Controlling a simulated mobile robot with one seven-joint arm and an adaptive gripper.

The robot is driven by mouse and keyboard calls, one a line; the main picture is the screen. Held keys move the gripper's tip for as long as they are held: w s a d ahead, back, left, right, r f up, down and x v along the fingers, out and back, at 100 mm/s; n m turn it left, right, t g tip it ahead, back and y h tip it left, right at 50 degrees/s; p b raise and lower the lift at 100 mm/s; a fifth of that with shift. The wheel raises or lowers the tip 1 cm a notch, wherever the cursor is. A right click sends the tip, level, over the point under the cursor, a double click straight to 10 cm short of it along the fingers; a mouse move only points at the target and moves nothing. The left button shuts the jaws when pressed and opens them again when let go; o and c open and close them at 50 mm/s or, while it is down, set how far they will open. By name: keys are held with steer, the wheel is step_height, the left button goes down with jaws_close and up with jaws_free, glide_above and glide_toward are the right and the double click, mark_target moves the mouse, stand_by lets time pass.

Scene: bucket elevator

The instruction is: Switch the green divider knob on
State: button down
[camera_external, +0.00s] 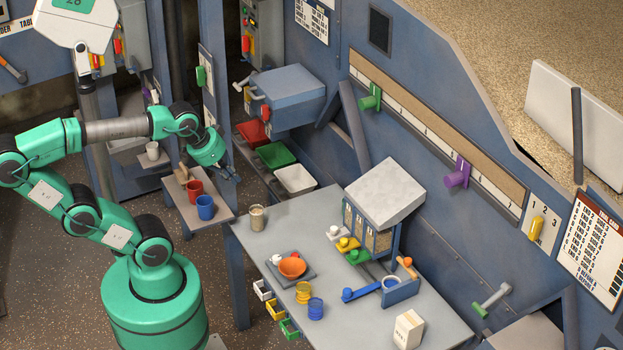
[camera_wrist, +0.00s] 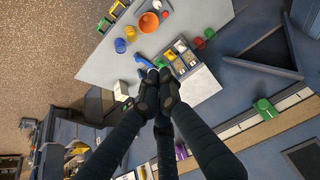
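The green knob (camera_external: 371,97) sits on the pale marked rail (camera_external: 430,133) on the blue wall, near the rail's upper left end. The green knob also shows at the right in the wrist view (camera_wrist: 265,108). A purple knob (camera_external: 458,173) sits farther right along the rail; in the wrist view it is low in the middle (camera_wrist: 167,162). My gripper (camera_external: 232,175) is in the air near the small side shelf, well left of and apart from the green knob. Its dark fingers converge in the wrist view (camera_wrist: 159,76). Nothing is clearly held; whether the fingertips meet is unclear.
A grey table (camera_external: 250,237) with bowls, jars and a white-topped box (camera_external: 385,193) stands below the rail. Red, green and white bins (camera_external: 295,181) and a blue box (camera_external: 288,86) are by the wall. A side shelf holds red and blue cups (camera_external: 206,207).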

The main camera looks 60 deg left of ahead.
steer(key=shift+r, duration=0.1)
steer(key=w+a+r+g+h+p, duration=0.1)
steer(key=w+a+r+p, duration=0.1)
steer(key=w+r, duration=0.5)
steer(key=w+a+r+p, duration=0.3)
steer(key=w, duration=0.9)
steer(key=w+a+r+g+h+p, duration=0.1)
steer(key=w+a+r+p, duration=0.1)
steer(key=w+r, duration=0.55)
steer(key=w+a+f+h+p, duration=0.1)
steer(key=w+a+f+p, duration=0.2)
steer(key=w+a, duration=0.8)
steer(key=w+a+f+m+h+p, duration=0.1)
steer(key=w+a+f+h+p, duration=0.1)
steer(key=w+a, duration=0.9)
steer(key=shift+w+f+t+p, duration=0.4)
steer(key=shift+w+p, duration=0.7)
steer(key=shift+w, duration=1.45)
steer(key=shift+d+f, duration=0.1)
steer(key=shift+f, duration=0.1)
